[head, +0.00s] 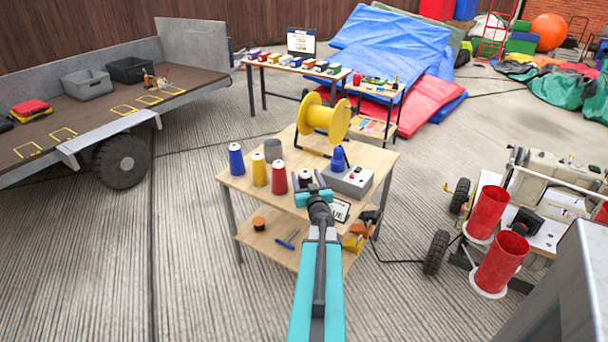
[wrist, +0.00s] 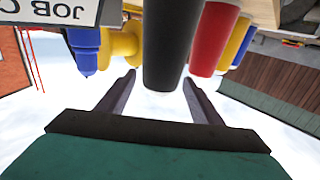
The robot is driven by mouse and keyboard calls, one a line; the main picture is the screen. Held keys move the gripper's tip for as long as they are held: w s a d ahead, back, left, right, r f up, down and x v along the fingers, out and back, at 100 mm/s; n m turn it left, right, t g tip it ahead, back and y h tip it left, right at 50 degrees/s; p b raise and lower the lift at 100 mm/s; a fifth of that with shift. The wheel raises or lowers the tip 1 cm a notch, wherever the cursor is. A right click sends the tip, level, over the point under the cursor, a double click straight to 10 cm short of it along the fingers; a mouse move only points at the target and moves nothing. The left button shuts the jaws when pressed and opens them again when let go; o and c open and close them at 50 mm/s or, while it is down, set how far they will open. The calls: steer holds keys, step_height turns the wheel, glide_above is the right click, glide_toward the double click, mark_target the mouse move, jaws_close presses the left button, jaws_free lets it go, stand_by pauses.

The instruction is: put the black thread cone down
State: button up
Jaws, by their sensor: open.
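The black thread cone (head: 306,177) stands upright on the wooden table at the end of a row with a blue cone (head: 236,160), a yellow cone (head: 259,170) and a red cone (head: 279,177). In the wrist view, which is upside down, the black cone (wrist: 172,42) is central. My gripper (wrist: 159,76) is open, with one finger on each side of the cone's upper end and visible gaps. In the head view my gripper (head: 308,184) is at the near side of the black cone and hides its lower part.
The table top (head: 240,185) also holds a yellow reel (head: 323,118), a grey cup (head: 272,150), a grey control box (head: 350,181) with a blue nozzle-like piece beside it, and a job card (head: 341,211). Red buckets (head: 488,212) stand to the right.

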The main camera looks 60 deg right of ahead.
steer(key=shift+v, duration=3.65)
